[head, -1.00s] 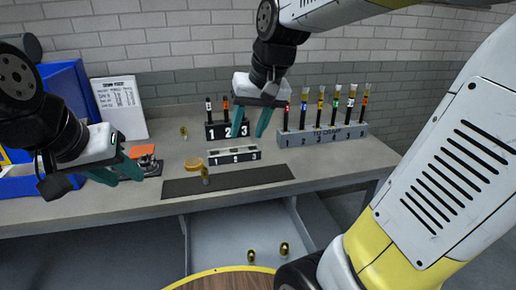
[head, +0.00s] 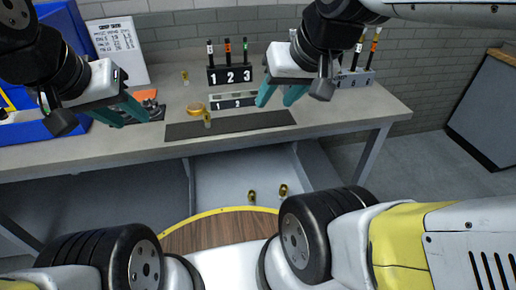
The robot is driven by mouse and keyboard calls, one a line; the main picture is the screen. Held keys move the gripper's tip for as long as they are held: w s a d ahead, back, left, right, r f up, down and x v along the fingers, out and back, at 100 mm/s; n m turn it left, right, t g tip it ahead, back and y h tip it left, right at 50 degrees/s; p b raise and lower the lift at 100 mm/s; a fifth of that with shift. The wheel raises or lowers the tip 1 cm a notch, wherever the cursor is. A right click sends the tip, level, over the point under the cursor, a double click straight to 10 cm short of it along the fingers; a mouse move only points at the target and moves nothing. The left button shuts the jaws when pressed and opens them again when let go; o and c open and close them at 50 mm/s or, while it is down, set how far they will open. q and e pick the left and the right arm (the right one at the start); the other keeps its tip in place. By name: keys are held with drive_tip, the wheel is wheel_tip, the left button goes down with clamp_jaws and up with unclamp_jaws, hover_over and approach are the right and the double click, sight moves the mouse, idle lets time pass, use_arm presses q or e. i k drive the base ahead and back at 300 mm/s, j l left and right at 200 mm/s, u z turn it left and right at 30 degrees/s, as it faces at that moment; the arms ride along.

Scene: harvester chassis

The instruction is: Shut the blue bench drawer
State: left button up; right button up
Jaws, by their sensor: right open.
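The bench drawer (head: 222,183) is pulled out beneath the bench top. I look down into its pale blue-grey inside, where small brass pieces (head: 283,190) stand. Its front is hidden behind my own body. My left gripper (head: 130,121) is above the left part of the bench, near the orange-topped item, with its teal fingers apart and nothing visible between them. My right gripper (head: 275,102) is open and empty above the back of the bench, right of the numbered block. Both grippers are apart from the drawer.
My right gripper partly hides another rack (head: 357,78). Open floor (head: 430,125) lies right of the bench.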

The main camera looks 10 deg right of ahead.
sight(218, 180)
drive_tip(key=k+l, duration=0.35)
drive_tip(key=l+u, duration=0.4)
drive_tip(key=k+l+u, duration=0.15)
drive_tip(key=l+u, duration=0.25)
drive_tip(key=k+l+u, duration=0.15)
drive_tip(key=l+u, duration=0.25)
drive_tip(key=j, duration=0.1)
